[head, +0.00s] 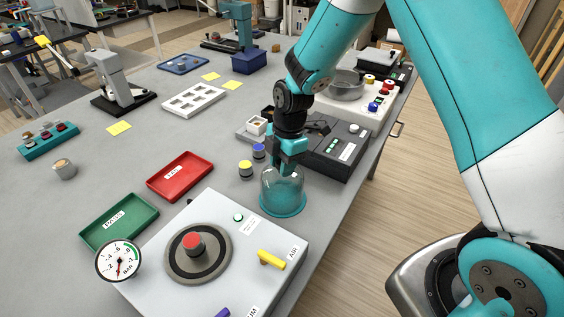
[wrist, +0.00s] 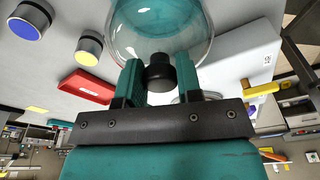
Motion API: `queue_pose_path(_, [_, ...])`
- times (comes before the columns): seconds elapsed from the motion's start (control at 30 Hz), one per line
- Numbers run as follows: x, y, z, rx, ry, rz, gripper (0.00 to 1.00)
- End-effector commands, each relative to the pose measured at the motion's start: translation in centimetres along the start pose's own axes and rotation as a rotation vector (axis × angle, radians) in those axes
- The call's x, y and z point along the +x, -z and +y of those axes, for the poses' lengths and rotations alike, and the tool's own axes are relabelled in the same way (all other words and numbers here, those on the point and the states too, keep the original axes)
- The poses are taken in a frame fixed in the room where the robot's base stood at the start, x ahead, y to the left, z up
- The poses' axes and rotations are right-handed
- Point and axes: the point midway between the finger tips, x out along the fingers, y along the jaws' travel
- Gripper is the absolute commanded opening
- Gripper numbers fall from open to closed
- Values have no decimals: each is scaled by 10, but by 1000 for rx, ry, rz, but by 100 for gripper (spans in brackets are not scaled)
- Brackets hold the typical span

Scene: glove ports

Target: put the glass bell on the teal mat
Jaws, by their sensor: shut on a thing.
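The glass bell (head: 290,180) is a clear dome with a dark knob on top; it also fills the top of the wrist view (wrist: 203,42). My gripper (head: 285,163) is shut on that knob, with one teal finger on each side of it in the wrist view (wrist: 160,78). The bell looks upright. The teal mat (head: 283,213) shows as a round teal patch under and through the glass, near the table's right edge. The bell is over the mat, but I cannot tell whether its rim touches it.
A grey panel box (head: 220,215) with a red button, yellow lever and gauge stands just in front. Yellow-topped (head: 245,168) and blue-topped (head: 259,151) pots stand behind left. Red (head: 180,177) and green (head: 119,220) trays lie left. A dark device (head: 340,150) stands behind right.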

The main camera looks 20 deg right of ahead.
Motion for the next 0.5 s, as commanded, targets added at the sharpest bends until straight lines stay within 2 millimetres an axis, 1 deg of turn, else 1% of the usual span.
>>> queue_pose_path(0.03, [3,0,0,0,-1,0,0])
queue_pose_path(0.07, [2,0,0,0,0,0,40])
queue_pose_path(0.1, [1,0,0,0,0,0,49])
queue_pose_path(0.13, [1,0,0,0,0,0,56])
queue_pose_path(0.17, [1,0,0,0,0,0,58])
queue_pose_path(0.4, [1,0,0,0,0,0,58])
queue_pose_path(0.5, [-4,0,0,0,-2,0,58])
